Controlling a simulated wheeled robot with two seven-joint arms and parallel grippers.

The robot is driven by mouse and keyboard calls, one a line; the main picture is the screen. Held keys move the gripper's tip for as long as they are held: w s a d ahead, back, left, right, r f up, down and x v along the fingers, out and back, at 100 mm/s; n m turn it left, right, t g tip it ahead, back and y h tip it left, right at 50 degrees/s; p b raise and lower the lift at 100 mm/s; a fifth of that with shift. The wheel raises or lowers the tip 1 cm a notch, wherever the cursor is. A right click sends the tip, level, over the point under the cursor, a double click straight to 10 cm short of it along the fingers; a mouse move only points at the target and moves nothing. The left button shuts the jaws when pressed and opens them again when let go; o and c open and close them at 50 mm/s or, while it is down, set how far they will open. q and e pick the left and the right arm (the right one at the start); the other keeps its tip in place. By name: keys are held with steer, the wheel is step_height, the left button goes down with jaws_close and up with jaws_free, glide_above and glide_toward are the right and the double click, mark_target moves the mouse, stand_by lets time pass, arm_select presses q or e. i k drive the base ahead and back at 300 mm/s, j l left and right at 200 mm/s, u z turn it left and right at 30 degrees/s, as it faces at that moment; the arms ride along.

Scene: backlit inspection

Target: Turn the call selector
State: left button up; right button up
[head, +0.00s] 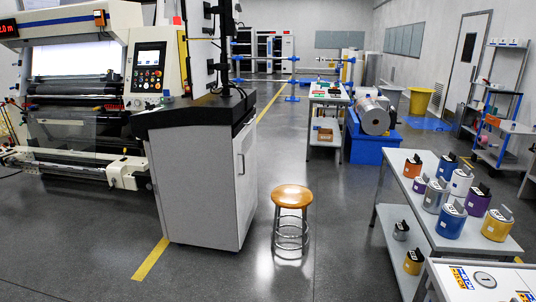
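No part that I can surely name as the call selector stands out at this distance. A control panel (148,68) with a screen and several small coloured buttons is on the front of the inspection machine (80,95) at the upper left. Its small controls are too small to tell apart. A white surface (470,265) at the bottom right carries a round grey disc (485,279) and orange and blue labels; I cannot tell whether the disc is a control. Neither of my grippers is in view.
A grey cabinet (200,180) stands right of the machine, with a wooden-topped stool (292,197) beside it. A table (395,160) with several coloured canisters stands at the right. A blue stand with a roll (374,117) is farther back. The floor between stool and table is clear.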

mark_target(150, 107)
steer(key=i+u, duration=0.2)
steer(key=i, duration=0.25)
steer(key=i+l+u, duration=0.1)
steer(key=i+u, duration=0.15)
steer(key=i, duration=0.2)
steer(key=i+l+u, duration=0.2)
steer(key=i, duration=0.25)
steer(key=i+l+u, duration=0.25)
steer(key=i, duration=0.2)
steer(key=i+l+u, duration=0.4)
steer(key=i+j, duration=0.1)
